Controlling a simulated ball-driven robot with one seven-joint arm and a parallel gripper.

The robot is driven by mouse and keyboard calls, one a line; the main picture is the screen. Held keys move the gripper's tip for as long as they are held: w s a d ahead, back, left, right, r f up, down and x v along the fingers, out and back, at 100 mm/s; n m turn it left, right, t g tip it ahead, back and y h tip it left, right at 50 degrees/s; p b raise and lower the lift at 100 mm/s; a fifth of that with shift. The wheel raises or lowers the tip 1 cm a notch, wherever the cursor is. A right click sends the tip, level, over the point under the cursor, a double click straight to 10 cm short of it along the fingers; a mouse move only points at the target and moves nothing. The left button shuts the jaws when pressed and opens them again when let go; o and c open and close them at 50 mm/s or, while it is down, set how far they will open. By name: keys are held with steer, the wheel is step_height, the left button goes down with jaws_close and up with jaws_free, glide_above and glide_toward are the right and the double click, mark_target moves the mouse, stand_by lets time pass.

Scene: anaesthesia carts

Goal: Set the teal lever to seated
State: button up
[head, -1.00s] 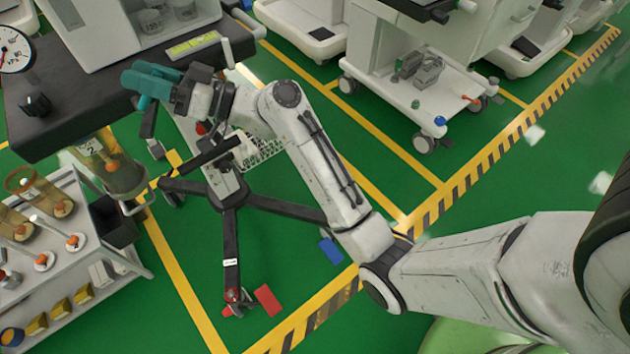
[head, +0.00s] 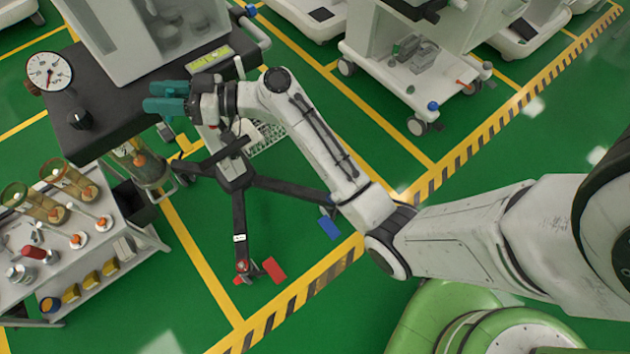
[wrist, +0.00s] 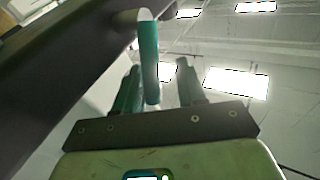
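The teal lever (wrist: 149,62) is an upright teal rod with a pale top in the wrist view. It appears in the gap between my two fingers, closer to the left one. Contact and exact depth cannot be told. My gripper (wrist: 158,72) is open, its fingers apart with background showing between the lever and the right finger. In the head view my gripper (head: 152,97) has two teal fingers pointing left, by the right edge of the dark cart top (head: 112,108). I cannot make out the lever separately there; the gripper probably hides it.
A pressure gauge (head: 48,71) and a black knob (head: 80,118) are on the cart's left part. A white cabinet (head: 125,40) stands behind. A side shelf (head: 85,270) with bottles is at lower left. A black wheeled base (head: 235,180) stands below my arm.

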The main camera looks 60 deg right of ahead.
steer(key=shift+w+a+r+n+g+h+p, duration=0.15)
steer(key=shift+a+r+n+g+h+p, duration=0.4)
steer(key=shift+p, duration=3.15)
steer(key=f+b+v, duration=0.1)
steer(key=b+v, duration=0.2)
steer(key=v, duration=0.7)
steer(key=s+a+f+m+g+h+p, duration=0.2)
steer(key=s+a+f+g+h, duration=0.25)
steer(key=s+f+g, duration=0.45)
steer(key=s+d+f+m+g+h, duration=0.1)
steer(key=s+h, duration=0.1)
steer(key=s, duration=0.5)
steer(key=s+d+f+m+g+h+p, duration=0.1)
steer(key=s+f+m+g+h, duration=0.1)
steer(key=s, duration=0.5)
steer(key=shift+s+d+f, duration=0.3)
steer(key=shift+s+d, duration=0.05)
steer(key=shift+s, duration=0.05)
steer(key=shift+c, duration=0.2)
